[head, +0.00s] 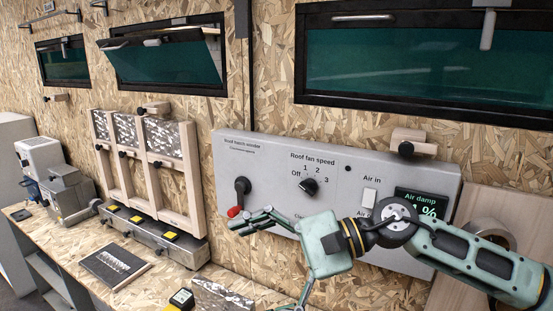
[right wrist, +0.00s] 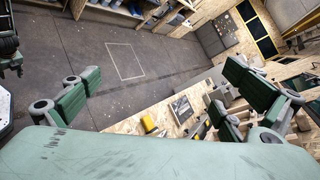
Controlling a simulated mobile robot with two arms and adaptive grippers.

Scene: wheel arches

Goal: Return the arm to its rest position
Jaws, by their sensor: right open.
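My right arm (head: 470,260) comes in from the right in the head view, in front of the grey control panel's lower right part. Its gripper (head: 258,265) is open with nothing between the fingers. The upper finger is right of the red crank knob (head: 234,212) in the picture, with a small gap; the lower finger is cut off by the bottom edge. In the right wrist view the gripper (right wrist: 164,72) also shows open and empty, its two fingers wide apart. My left gripper does not show in the head view.
The control panel (head: 270,160) carries a fan dial (head: 309,187), a white switch (head: 369,196) and a green display (head: 420,203), partly covered by my arm. Below, the workbench (head: 165,283) holds a dark mat (head: 114,265), a foil-covered block (head: 222,296) and a yellow-black device (head: 182,299).

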